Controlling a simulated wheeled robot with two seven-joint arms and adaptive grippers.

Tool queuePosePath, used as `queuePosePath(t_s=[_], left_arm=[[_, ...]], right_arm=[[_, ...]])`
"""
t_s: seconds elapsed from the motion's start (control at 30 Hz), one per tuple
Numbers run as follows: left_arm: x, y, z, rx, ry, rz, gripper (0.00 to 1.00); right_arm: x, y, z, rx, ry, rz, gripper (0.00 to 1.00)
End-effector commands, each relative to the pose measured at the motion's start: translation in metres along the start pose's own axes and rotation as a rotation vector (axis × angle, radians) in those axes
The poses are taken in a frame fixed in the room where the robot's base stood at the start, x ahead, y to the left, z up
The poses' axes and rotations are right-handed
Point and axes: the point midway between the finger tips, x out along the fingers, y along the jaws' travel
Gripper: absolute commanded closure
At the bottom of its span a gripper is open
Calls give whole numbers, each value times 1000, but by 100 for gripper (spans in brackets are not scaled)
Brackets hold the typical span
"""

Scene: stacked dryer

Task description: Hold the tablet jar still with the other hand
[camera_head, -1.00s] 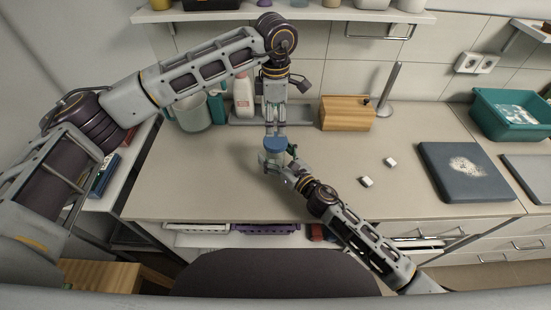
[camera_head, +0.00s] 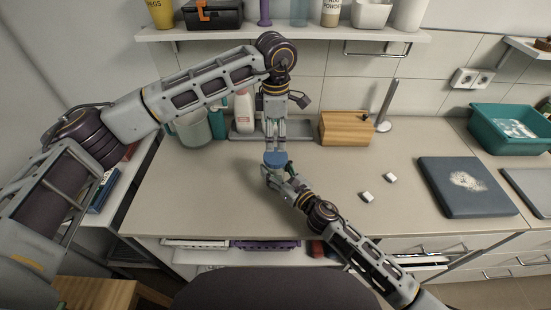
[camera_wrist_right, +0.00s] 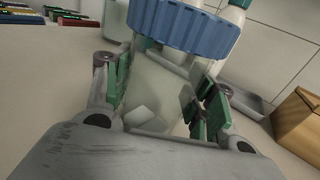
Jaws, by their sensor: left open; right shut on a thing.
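The tablet jar is clear with a ribbed blue lid (camera_head: 275,158). In the right wrist view the lid (camera_wrist_right: 185,28) fills the top, and the clear jar body (camera_wrist_right: 160,88) shows something white inside. My right gripper (camera_head: 274,173) is shut on the jar body below the lid; its green-padded fingers (camera_wrist_right: 158,100) lie on either side of it. The jar looks upright. My left gripper (camera_head: 274,144) is open, pointing down just above the lid. I cannot tell whether its fingertips touch the lid.
Two small white blocks (camera_head: 367,197) lie on the counter (camera_head: 220,200) to the right. A wooden box (camera_head: 346,129), a white bottle (camera_head: 244,112) and a jug (camera_head: 192,130) stand behind. A dark board (camera_head: 468,186) and teal tub (camera_head: 505,122) are at right. The counter's left front is clear.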

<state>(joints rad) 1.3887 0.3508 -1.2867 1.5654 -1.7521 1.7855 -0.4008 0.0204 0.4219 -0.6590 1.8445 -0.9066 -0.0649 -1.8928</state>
Motion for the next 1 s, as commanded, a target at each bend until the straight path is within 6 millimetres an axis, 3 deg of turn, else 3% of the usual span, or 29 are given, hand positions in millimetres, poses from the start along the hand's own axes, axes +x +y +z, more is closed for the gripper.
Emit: queuePosePath(t_s=[0.27,1.0], left_arm=[[-4,3,-6,55,23,13,16],[2,1,-4,651,19,-5,16]], right_arm=[[0,0,0,0,0,0,100],[0,0,0,0,0,-1,100]])
